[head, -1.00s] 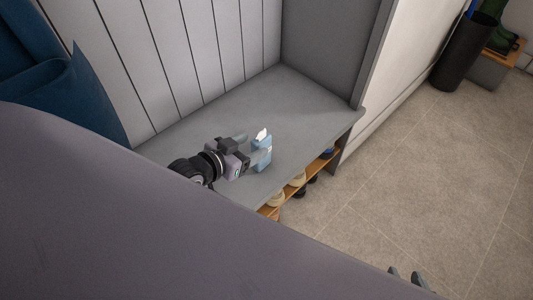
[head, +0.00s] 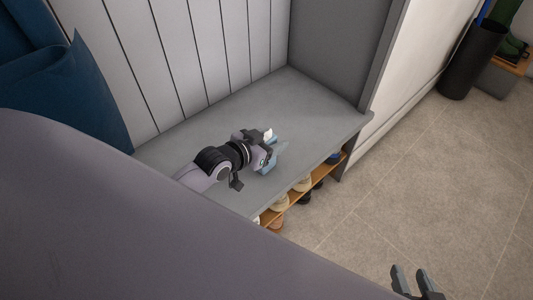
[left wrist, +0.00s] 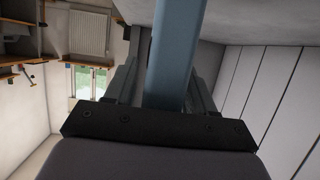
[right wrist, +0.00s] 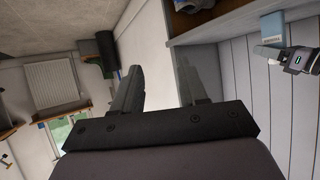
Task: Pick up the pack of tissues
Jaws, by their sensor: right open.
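The pack of tissues (head: 269,168) is light blue with a white tissue (head: 268,134) at its top, and stands on the grey bench. My left gripper (head: 274,154) is at the pack, with its fingers on either side and partly covering it. In the left wrist view the pack (left wrist: 175,60) fills most of the space between the fingers; whether both press on it is unclear. My right gripper (head: 416,279) is open and empty, low at the right of the head view, away from the bench. The pack also shows in the right wrist view (right wrist: 273,27).
The grey bench top (head: 310,105) is clear beyond the pack, with a panelled wall behind. A shelf with shoes (head: 302,184) is below. A blue cushion (head: 85,95) is at left. A dark bin (head: 472,60) stands on the floor at right.

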